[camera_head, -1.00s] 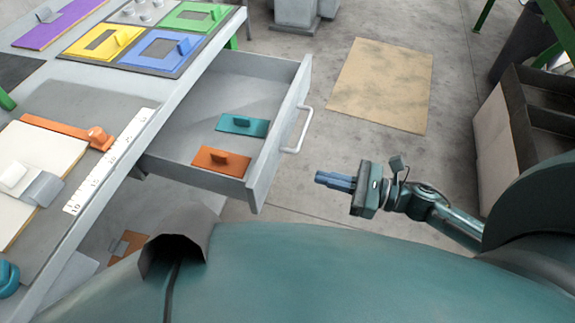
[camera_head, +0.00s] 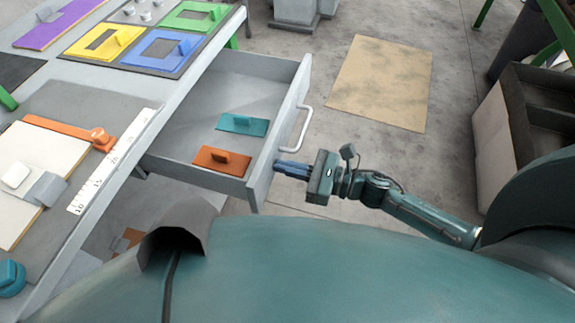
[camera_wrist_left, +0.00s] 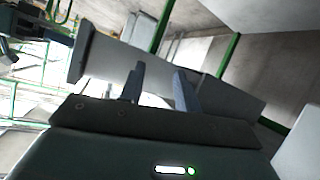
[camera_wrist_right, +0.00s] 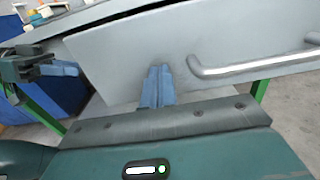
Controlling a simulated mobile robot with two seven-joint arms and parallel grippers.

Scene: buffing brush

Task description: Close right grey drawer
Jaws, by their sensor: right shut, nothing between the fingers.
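The grey drawer (camera_head: 284,115) is pulled out from the table's right side. Its front panel (camera_wrist_right: 115,60) fills much of the right wrist view. A metal handle (camera_head: 301,130) is on that panel; it also shows in the right wrist view (camera_wrist_right: 250,68). My right gripper (camera_head: 278,168) is shut and empty, its fingertips at the panel's near part, beside the handle. In the right wrist view its closed fingers (camera_wrist_right: 158,78) point at the panel, left of the handle; I cannot tell whether they touch. My left gripper (camera_wrist_left: 160,75) is open with nothing between its fingers.
A teal piece (camera_head: 242,125) and an orange piece (camera_head: 222,160) lie in the drawer. The table (camera_head: 95,95) holds coloured plates and a ruler (camera_head: 112,160). A dark shelf box (camera_head: 515,120) stands at the right. The floor right of the drawer is open, with a tan sheet (camera_head: 380,83).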

